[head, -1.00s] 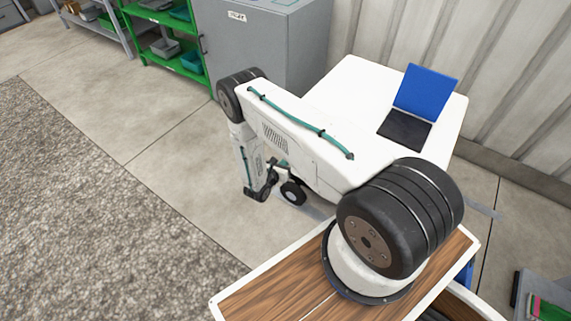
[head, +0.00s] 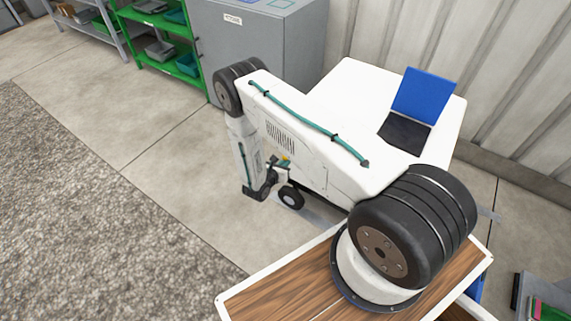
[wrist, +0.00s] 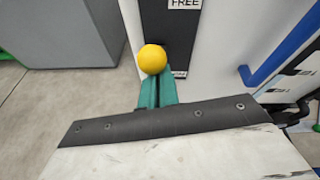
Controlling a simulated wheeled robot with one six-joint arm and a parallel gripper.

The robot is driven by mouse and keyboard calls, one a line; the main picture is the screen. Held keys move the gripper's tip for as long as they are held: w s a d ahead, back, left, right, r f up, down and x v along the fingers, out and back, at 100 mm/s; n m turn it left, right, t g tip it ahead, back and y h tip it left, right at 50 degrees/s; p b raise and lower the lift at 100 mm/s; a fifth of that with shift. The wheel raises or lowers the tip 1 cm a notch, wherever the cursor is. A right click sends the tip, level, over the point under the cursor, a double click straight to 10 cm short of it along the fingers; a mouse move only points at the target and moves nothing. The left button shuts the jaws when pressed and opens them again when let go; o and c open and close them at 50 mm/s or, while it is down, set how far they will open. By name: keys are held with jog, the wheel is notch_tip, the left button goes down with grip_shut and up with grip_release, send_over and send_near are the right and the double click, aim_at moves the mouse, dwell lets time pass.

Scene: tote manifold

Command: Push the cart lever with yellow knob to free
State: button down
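The yellow knob (wrist: 152,58) shows as a round ball at the tips of my gripper (wrist: 159,78) in the wrist view. The teal fingers lie side by side, shut, with nothing visible between them. I cannot tell whether they touch the knob. The lever's shaft is hidden. Behind the knob is a dark panel (wrist: 182,32) with a white "FREE" label (wrist: 185,3) at its upper end, on the white cart (wrist: 218,40). In the head view, the cart (head: 345,85) stands behind my arm, and a small spot of the yellow knob (head: 285,159) shows near my gripper.
A blue handle (wrist: 285,50) sticks out on the cart's right in the wrist view. A laptop (head: 420,100) lies on the cart top. A grey cabinet (head: 250,50) and a green shelf (head: 155,45) stand behind. The floor to the left is clear.

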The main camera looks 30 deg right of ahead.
jog(key=s+a, duration=0.6)
jog(key=a, duration=0.4)
jog(key=shift+r, duration=0.25)
jog(key=s+r+m+g+y, duration=0.1)
jog(key=s+r+m+g, duration=0.4)
jog(key=r, duration=0.7)
jog(key=s+r+m+g+y, duration=0.1)
jog(key=s+r+m+g, duration=0.35)
jog(key=r, duration=0.75)
jog(key=s+r+m+g+y, duration=0.1)
jog(key=s+r+m+g, duration=0.2)
jog(key=r+m, duration=0.65)
jog(key=s+r+m+t+y, duration=0.2)
jog(key=s+r, duration=0.3)
jog(key=r, duration=0.3)
jog(key=s+a+r+m+t+y, duration=0.1)
jog(key=s+r+m+t+y, duration=0.1)
jog(key=s+r, duration=0.4)
jog(key=s+a+r+m+t+y, duration=0.1)
jog(key=s+r+y, duration=0.4)
jog(key=r, duration=0.7)
jog(key=shift+s+a+m+t+y, duration=0.15)
jog(key=shift+s+m+t+y, duration=0.25)
jog(key=shift+m+t, duration=0.65)
